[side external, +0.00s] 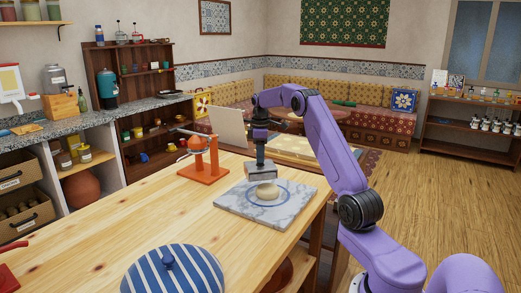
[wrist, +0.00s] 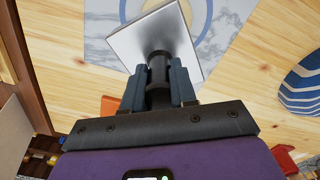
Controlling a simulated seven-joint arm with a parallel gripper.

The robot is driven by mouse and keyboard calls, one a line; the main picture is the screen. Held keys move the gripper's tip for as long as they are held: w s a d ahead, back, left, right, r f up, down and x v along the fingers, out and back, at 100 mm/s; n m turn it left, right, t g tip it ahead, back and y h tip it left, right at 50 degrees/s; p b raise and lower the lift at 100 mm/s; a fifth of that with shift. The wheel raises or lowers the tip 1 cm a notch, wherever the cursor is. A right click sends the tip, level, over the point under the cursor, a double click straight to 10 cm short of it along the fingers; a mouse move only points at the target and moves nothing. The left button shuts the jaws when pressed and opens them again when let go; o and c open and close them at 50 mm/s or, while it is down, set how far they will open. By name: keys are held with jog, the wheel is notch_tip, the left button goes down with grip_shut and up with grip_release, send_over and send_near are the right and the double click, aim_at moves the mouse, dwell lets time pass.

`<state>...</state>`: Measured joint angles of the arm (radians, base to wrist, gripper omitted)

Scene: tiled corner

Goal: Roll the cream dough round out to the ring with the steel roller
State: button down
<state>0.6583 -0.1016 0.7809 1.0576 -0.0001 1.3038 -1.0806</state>
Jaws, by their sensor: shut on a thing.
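The cream dough round (side external: 267,191) sits on a grey marble slab (side external: 235,208), inside a blue ring (side external: 284,200) drawn on it. The dough is a low lump, clearly smaller than the ring. My gripper (side external: 262,150) is shut on the black handle of the steel roller (side external: 262,171), whose grey body is right over the dough. In the wrist view, my gripper (wrist: 160,85) grips the handle below the square-edged steel body (wrist: 155,45).
An orange stand (side external: 205,170) is left of the slab on the wooden table (side external: 120,215). A blue-and-white striped lidded thing (side external: 172,272) stands at the front, and something red (side external: 8,280) lies at the left edge. Bare table lies between them.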

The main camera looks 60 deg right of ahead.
aim_at(276, 169)
jog(key=f, duration=0.1)
jog(key=s+f, duration=0.1)
jog(key=f, duration=0.1)
jog(key=shift+f, duration=0.2)
jog(key=shift+s+f, duration=0.15)
jog(key=shift+s, duration=2.6)
jog(key=shift+w+f, duration=0.15)
jog(key=shift+w, duration=3.15)
jog(key=shift+s+f, duration=0.15)
jog(key=shift+s, duration=3.1)
jog(key=shift+w+f, duration=0.2)
jog(key=shift+w, duration=3.05)
jog(key=shift+s+f, duration=0.15)
jog(key=shift+s, duration=3.2)
notch_tip(276, 169, up, 11)
jog(key=shift+w, duration=0.15)
